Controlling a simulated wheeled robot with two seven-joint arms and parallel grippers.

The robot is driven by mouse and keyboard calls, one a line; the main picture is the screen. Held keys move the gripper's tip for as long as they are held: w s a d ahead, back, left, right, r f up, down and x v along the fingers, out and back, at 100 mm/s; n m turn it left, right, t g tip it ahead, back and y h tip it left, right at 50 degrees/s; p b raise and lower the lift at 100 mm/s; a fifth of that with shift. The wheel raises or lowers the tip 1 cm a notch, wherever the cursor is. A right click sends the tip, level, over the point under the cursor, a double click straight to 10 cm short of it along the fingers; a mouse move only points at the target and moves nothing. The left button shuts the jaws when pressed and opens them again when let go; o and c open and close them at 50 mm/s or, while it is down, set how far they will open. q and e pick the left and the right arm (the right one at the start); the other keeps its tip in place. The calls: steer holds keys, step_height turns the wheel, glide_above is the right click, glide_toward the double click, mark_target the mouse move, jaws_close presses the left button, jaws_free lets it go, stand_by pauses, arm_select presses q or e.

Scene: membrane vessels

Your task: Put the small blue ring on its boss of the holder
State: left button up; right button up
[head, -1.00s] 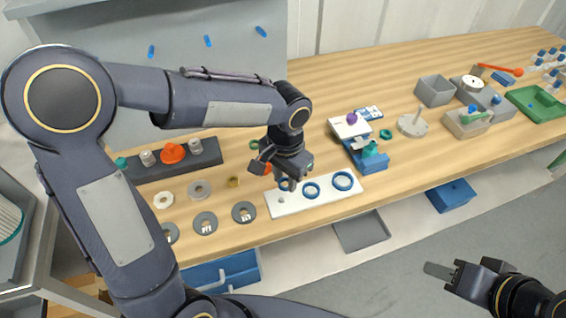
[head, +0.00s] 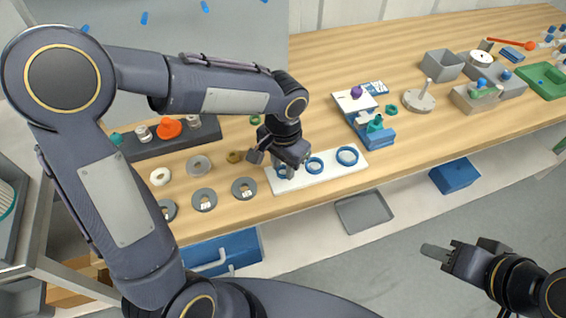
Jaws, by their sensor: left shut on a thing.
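The white holder (head: 330,180) lies flat near the front edge of the table. A middle-sized blue ring (head: 315,165) and a larger blue ring (head: 347,155) sit on it. My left gripper (head: 284,170) is over the holder's left end, pointing down, shut on the small blue ring (head: 281,173). The ring is low, close to the holder's face. The fingers hide most of the ring and the left boss, so I cannot tell whether the ring is around it. My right gripper (head: 438,252) hangs away from the table at lower right, and its opening is unclear.
Grey washers (head: 244,188) lie left of the holder. A dark rack (head: 170,145) with an orange knob stands behind them. A blue fixture (head: 372,130) with a green part stands behind the holder's right end. Grey bins and a green tray (head: 540,80) are far right.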

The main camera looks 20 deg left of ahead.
arm_select(q)
steer(key=shift+f, duration=0.45)
steer(key=o, duration=1)
step_height(320, 180, up, 8)
steer(key=shift+f, duration=0.1)
